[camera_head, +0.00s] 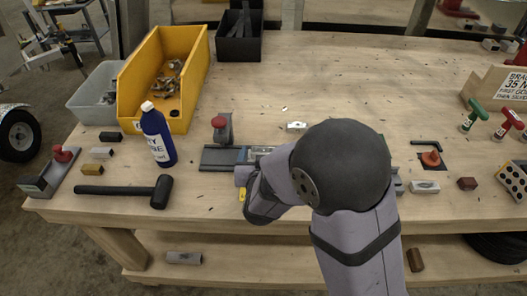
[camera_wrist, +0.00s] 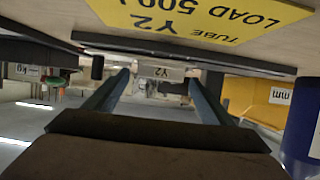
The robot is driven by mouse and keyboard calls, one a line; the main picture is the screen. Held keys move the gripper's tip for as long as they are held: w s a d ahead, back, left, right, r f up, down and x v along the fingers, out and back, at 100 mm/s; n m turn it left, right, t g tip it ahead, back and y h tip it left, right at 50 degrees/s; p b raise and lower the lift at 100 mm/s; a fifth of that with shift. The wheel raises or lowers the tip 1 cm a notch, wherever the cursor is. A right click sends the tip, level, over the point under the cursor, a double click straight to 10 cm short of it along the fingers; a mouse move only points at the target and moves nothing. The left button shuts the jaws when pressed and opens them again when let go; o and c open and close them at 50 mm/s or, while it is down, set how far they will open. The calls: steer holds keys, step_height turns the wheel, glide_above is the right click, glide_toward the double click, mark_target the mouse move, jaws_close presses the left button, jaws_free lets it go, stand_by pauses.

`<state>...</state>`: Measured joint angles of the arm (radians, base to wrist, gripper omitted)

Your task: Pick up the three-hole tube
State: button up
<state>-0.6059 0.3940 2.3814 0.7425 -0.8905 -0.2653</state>
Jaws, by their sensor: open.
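In the head view my arm hides the gripper over a grey rail fixture (camera_head: 218,158) at the bench middle. I cannot make out three holes on any tube. Small light metal pieces lie on the bench: one behind the fixture (camera_head: 296,127), one at right (camera_head: 424,187), one at left (camera_head: 102,153). Another grey piece (camera_head: 183,258) is on the lower shelf.
A blue bottle (camera_head: 158,135) stands left of the fixture, near a black mallet (camera_head: 125,190). A yellow bin (camera_head: 133,97) is behind it. A yellow sign (camera_wrist: 215,18) with TUBE Y2 fills the wrist view's top. The bench's back middle is clear.

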steer(key=shift+w+f, duration=0.1)
steer(key=shift+w, duration=0.1)
steer(key=c, duration=1.3)
steer(key=shift+o, duration=0.2)
step_height(320, 180, up, 10)
steer(key=p, duration=0.1)
steer(key=shift+p, duration=0.35)
